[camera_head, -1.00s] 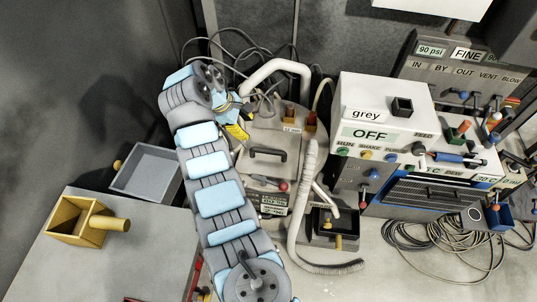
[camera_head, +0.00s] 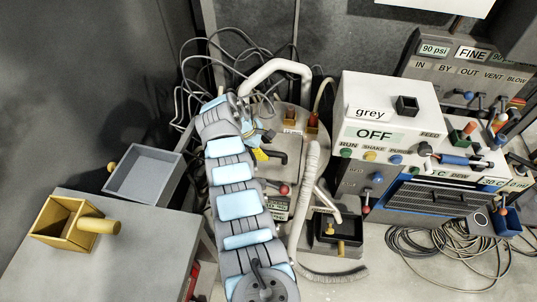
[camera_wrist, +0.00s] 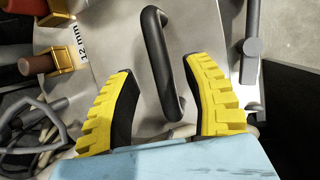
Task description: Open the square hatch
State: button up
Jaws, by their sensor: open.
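The square hatch is a pale grey metal panel (camera_wrist: 205,25) with a black bar handle (camera_wrist: 160,62), seen close up in the wrist view. In the head view the handle (camera_head: 279,155) shows on top of the grey machine, partly hidden by my arm. My gripper (camera_wrist: 161,68) is open, its yellow, black-padded fingers on either side of the handle. Gaps show between the handle and both fingers, and I cannot tell how deep the fingers reach. In the head view my gripper (camera_head: 262,153) is just left of the handle and partly hidden. The panel looks shut.
A ribbed hose (camera_head: 306,190) and a black bin (camera_head: 338,232) are right of the hatch. A white control box (camera_head: 385,110) stands further right. Orange-brown fittings (camera_head: 312,122) are behind the hatch. A grey tray (camera_head: 146,174) and a yellow box (camera_head: 66,222) are at left.

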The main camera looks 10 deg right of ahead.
aim_at(268, 152)
jog(key=shift+b+x, duration=0.4)
jog(key=shift+x, duration=1.1)
jog(key=shift+s, duration=0.1)
grip_shut()
